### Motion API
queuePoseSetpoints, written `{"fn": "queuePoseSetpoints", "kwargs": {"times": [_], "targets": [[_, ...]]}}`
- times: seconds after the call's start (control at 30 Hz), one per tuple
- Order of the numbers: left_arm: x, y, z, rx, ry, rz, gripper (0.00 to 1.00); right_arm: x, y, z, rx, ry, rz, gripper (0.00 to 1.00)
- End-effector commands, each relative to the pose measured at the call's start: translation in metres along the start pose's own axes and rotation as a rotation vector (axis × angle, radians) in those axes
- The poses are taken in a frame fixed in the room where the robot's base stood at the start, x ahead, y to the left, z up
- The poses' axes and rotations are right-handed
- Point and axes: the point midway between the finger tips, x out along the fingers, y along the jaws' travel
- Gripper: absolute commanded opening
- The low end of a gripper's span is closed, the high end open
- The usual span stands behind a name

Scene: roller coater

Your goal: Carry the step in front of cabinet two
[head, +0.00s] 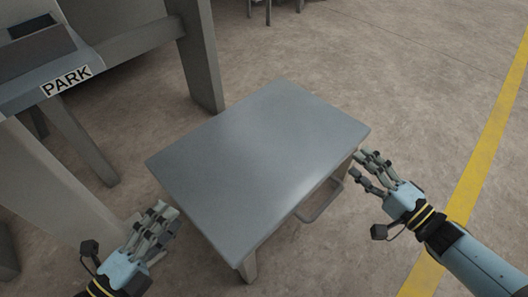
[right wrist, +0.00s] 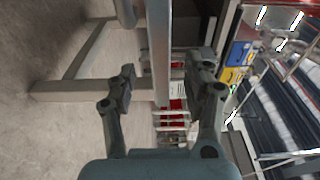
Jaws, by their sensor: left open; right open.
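The step (head: 258,155) is a low grey stand with a flat rectangular top and legs, upright on the floor in the middle of the head view. A bar handle (head: 322,203) shows on its near right side. My left gripper (head: 165,217) is open by the near left side of the step. My right gripper (head: 364,168) is open by its right corner. In the right wrist view, the edge of the step's top (right wrist: 161,50) runs between the open fingers of my right gripper (right wrist: 163,88); I cannot tell whether they touch it. No cabinet can be made out for certain.
A grey frame (head: 203,60) with a PARK label (head: 67,80) stands close to the step at the upper left. A yellow floor line (head: 490,150) runs along the right. The floor between the step and the line is clear.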

Motion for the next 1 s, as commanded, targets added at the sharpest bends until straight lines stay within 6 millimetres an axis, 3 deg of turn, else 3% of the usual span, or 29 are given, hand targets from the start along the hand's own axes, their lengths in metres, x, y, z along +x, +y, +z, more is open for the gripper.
{"fn": "queuePoseSetpoints", "kwargs": {"times": [0.3, 0.5, 0.93, 1.0], "targets": [[0.059, -0.001, 0.000, 0.000, -0.001, -0.003, 0.51, 0.059, -0.001, 0.000, 0.001, 0.001, -0.003, 0.51], [0.083, 0.000, 0.000, 0.001, 0.000, -0.002, 0.51, 0.083, -0.001, 0.000, 0.001, 0.000, -0.002, 0.51], [0.091, 0.000, 0.000, 0.001, 0.001, 0.001, 0.51, 0.091, 0.000, 0.001, 0.001, 0.000, 0.000, 0.51], [0.091, 0.000, 0.000, 0.001, 0.001, 0.001, 0.43, 0.091, 0.000, 0.001, 0.001, 0.000, 0.000, 0.43]]}}
